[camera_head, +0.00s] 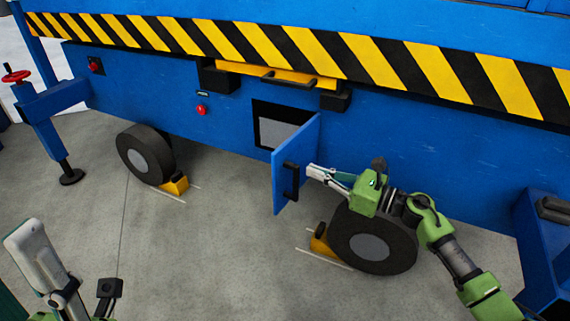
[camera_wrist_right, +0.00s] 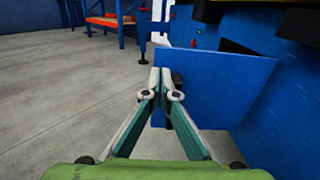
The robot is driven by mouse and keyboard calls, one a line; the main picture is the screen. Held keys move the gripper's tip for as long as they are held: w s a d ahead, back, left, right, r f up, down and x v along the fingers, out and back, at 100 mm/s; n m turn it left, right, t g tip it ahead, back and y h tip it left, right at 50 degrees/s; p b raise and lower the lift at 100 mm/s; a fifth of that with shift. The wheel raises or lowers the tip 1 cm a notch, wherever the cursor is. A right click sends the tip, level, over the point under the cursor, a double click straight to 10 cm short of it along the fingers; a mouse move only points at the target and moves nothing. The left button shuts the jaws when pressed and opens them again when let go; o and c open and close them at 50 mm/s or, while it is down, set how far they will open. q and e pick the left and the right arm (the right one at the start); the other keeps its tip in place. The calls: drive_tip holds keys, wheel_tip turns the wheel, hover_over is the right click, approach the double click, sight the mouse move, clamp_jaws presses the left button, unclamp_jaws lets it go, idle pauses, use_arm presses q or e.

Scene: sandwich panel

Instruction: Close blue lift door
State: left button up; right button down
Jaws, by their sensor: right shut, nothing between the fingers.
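The blue lift door (camera_head: 296,165) stands open, swung outward from a dark-framed opening (camera_head: 277,128) in the blue side panel of the lift. A black handle (camera_head: 290,181) is on its face. My right gripper (camera_head: 311,171) is shut and empty at the right side of the door, close to the handle. In the right wrist view the shut fingertips (camera_wrist_right: 160,72) are in front of the door (camera_wrist_right: 215,85), which partly hides behind them; I cannot tell whether they touch it. My left gripper (camera_head: 28,240) is at the bottom left, away from the door; its fingertips are unclear.
A black wheel (camera_head: 347,222) stands below my right gripper, with a yellow chock (camera_head: 321,240) beside it. Another wheel (camera_head: 135,152) and chock (camera_head: 175,186) are on the left. A red button (camera_head: 201,110) is left of the opening. The grey floor in front is clear.

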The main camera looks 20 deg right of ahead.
sight(277, 157)
drive_tip(key=b+x, duration=0.1)
drive_tip(key=x, duration=0.8)
drive_tip(key=shift+w+a, duration=0.1)
